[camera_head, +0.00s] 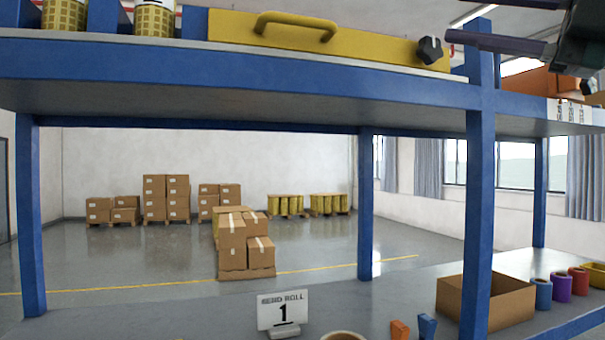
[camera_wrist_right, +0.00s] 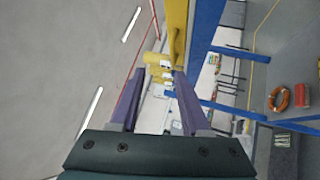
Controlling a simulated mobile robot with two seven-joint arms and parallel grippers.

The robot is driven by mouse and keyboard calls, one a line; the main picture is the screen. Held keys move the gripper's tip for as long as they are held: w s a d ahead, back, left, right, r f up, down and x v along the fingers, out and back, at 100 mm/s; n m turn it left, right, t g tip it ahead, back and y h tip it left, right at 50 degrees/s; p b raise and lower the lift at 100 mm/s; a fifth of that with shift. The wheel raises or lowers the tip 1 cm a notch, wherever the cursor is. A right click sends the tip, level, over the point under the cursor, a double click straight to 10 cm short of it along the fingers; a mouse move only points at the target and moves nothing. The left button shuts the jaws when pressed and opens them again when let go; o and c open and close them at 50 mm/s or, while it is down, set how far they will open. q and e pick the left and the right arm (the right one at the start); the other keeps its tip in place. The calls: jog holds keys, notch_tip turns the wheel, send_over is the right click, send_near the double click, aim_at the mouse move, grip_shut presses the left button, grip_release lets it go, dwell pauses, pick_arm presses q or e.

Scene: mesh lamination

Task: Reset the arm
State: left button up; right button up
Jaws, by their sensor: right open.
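My right gripper (camera_head: 458,29) reaches in from the upper right of the head view, above the upper shelf. Its two purple fingers point left and stand apart, with nothing seen between them. In the right wrist view the gripper (camera_wrist_right: 157,82) also shows open fingers. A yellow part with a curved handle (camera_head: 340,44) lies on the upper shelf. A black knob (camera_head: 430,49) sits at its right end, close to the fingertips in the picture; I cannot tell whether they touch. The yellow part also shows in the right wrist view (camera_wrist_right: 177,25). My left gripper is not in view.
Blue shelf posts (camera_head: 478,200) and a blue shelf beam (camera_head: 240,85) frame the head view. The lower shelf holds an open cardboard box (camera_head: 455,296), colored rolls (camera_head: 561,287) and a number sign (camera_head: 282,311). Yellow rolls (camera_head: 153,20) stand at the upper left. Stacked boxes (camera_head: 166,198) stand far back.

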jog(key=w+a+f+m+t+h, duration=0.25)
jog(key=f+m+t+h, duration=0.25)
jog(key=f+m+t, duration=0.45)
jog(key=s+d+f+m+g+h, duration=0.2)
jog(key=s+f+m+g+h, duration=0.1)
jog(key=f+m+h, duration=0.65)
jog(key=s+d+f+m+g+h, duration=0.2)
jog(key=s+f+m+h, duration=0.3)
jog(key=f, duration=0.7)
jog(key=s+a+f+m+g, duration=0.1)
jog(key=s+f+m+g, duration=0.1)
jog(key=s+f+g, duration=0.7)
jog(key=s+a+f+m+g, duration=0.1)
jog(key=s+f+m+g, duration=0.1)
jog(key=s+f, duration=0.8)
jog(key=s+r+p, duration=0.2)
jog(key=r+p, duration=0.5)
jog(key=r, duration=0.2)
jog(key=s+r+g+y+p, duration=0.1)
jog(key=s+r+p, duration=0.1)
jog(key=r+p, duration=0.6)
jog(key=shift+s+a+r, duration=0.25)
jog(key=shift+s+r, duration=0.05)
jog(key=shift+r, duration=0.45)
